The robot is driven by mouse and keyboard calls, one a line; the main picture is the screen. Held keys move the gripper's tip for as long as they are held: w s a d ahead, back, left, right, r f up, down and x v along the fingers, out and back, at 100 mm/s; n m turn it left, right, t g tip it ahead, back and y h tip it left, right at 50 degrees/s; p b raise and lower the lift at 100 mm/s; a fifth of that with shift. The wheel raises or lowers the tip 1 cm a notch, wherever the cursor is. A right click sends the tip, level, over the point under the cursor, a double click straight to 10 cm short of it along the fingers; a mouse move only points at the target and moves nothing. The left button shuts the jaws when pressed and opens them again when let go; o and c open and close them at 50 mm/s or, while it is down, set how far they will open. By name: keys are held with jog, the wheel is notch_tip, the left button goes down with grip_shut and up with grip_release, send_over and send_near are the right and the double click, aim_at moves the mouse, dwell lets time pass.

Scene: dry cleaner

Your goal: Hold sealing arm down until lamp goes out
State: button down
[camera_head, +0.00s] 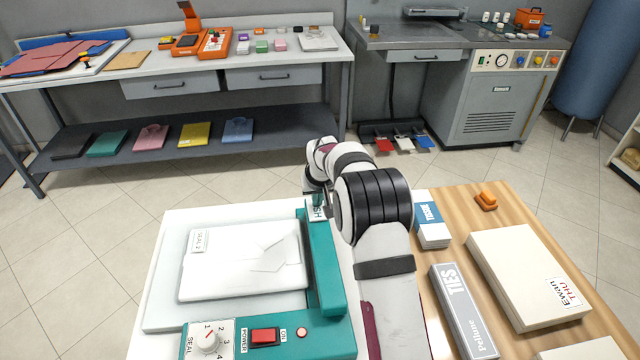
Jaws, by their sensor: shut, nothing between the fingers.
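The teal sealer (335,344) stands on a white surface in front of me. Its teal sealing arm (324,262) runs along the right edge of a bagged white garment (240,262). My gripper (318,194) is shut and empty at the arm's far end, over the white label there. It looks close to or touching the label; I cannot tell which. My wrist hides part of that end. A small round lamp (302,332) on the front panel looks pinkish red; whether it is lit is unclear. A red power switch (265,336) and a white dial (208,341) are beside it.
To the right, a wooden top holds a tissue box (432,226), a ties box (463,310), a large cream box (525,276) and an orange item (486,201). Behind, a workbench (120,77) and a grey press cabinet (500,90) stand across open tiled floor.

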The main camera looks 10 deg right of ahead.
jog(key=shift+f, duration=0.75)
dwell(0.3)
notch_tip(320, 180, up, 15)
dwell(0.5)
